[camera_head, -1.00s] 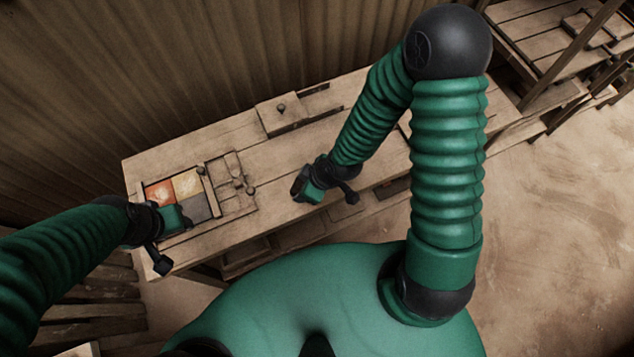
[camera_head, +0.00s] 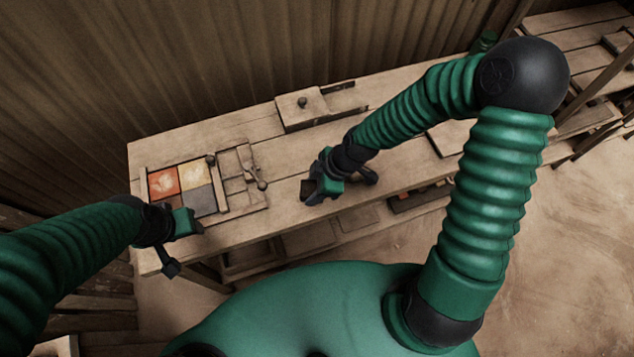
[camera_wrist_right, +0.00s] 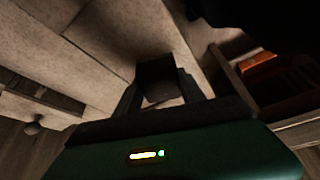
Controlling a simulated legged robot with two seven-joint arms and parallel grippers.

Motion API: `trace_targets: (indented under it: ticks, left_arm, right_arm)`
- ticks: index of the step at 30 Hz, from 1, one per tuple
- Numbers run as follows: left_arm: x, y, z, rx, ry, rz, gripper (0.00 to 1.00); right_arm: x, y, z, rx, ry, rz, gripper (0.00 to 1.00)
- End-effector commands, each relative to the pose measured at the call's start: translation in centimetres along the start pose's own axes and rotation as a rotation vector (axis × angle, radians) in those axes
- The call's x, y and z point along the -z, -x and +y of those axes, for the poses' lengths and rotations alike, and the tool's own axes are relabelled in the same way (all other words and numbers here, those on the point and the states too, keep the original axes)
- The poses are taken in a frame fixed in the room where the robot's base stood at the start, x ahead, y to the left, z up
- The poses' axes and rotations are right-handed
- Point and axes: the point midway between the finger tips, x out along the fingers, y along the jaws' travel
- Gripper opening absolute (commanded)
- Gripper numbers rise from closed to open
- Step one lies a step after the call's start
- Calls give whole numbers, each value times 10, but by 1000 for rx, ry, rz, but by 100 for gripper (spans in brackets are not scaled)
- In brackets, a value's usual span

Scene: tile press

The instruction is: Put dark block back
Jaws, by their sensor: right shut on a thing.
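My right gripper (camera_head: 312,190) is shut on a dark block (camera_head: 307,186) above the middle of the bench, near its front edge. In the right wrist view the dark block (camera_wrist_right: 158,78) sits between the two fingers. The tile press (camera_head: 222,212) lies on the left part of the bench. Its tray holds an orange tile (camera_head: 163,182), a yellow tile (camera_head: 194,174), a grey tile (camera_head: 199,201) and a partly hidden brown tile (camera_head: 174,201). My left gripper (camera_head: 196,225) is by the tray's front left corner; its fingers do not show clearly.
A wooden box with a knob (camera_head: 302,104) stands at the back of the bench (camera_head: 245,130). A lattice frame with knobs (camera_head: 240,178) adjoins the tray's right side. The bench between press and right gripper is clear.

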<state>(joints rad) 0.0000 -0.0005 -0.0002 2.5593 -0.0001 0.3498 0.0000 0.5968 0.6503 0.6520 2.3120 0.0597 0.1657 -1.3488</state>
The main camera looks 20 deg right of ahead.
Motion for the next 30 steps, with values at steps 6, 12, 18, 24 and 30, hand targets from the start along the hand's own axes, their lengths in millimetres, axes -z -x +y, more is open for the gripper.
trace_targets:
  ticks: [6,12,18,24,30]
  left_arm:
    - [0,4,0,0,0,-1,47]
    - [0,2,0,0,0,-1,47]
    - [0,3,0,0,0,-1,47]
    - [0,2,0,0,0,-1,47]
    - [0,2,0,0,0,-1,47]
  right_arm:
    - [-8,-1,41,0,-2,2,0]
    - [-19,-28,41,6,-2,2,0]
    - [-22,-34,42,0,-1,0,0]
    - [-22,-35,42,0,-1,1,57]
    - [-23,-34,42,0,-1,1,68]
